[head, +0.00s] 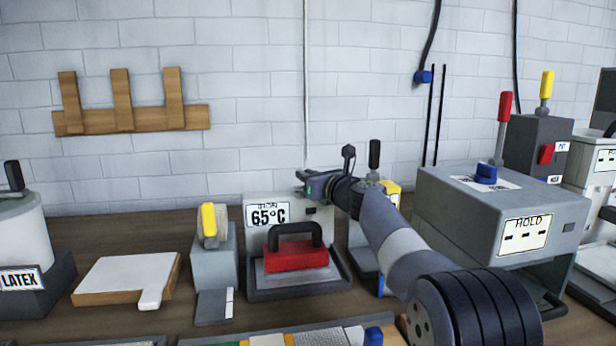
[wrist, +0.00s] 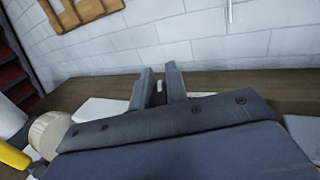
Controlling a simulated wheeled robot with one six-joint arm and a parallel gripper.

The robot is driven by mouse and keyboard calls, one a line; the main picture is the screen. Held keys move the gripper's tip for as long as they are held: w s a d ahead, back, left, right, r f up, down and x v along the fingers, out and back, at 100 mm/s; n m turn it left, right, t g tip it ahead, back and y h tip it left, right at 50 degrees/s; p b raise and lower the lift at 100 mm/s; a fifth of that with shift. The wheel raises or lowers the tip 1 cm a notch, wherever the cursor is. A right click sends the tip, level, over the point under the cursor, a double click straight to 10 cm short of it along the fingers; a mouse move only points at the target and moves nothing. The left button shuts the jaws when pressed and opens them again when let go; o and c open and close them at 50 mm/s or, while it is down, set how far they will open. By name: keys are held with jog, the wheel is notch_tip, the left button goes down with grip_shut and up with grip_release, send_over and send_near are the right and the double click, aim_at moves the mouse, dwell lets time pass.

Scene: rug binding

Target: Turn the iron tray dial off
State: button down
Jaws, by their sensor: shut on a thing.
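The iron tray (head: 300,293) stands on the bench in the middle of the head view. A red iron (head: 296,257) with a dark handle rests on the tray. My gripper (head: 308,185) is at the top right of the panel, its jaws nearly together. In the wrist view, my gripper (wrist: 160,80) points toward the wall, with a small pale piece (wrist: 159,86) between the fingers. This appears to be the iron tray dial, mostly hidden by the jaws; its setting cannot be read.
A white-topped board (head: 127,273) and a LATEX pot (head: 22,235) are further left. A grey HOLD machine (head: 500,215) stands right of my arm. The brick wall is close behind.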

jog(key=c, duration=1.4)
grip_release()
jog(key=shift+r, duration=0.1)
notch_tip(320, 180, up, 10)
jog(key=p, duration=0.6)
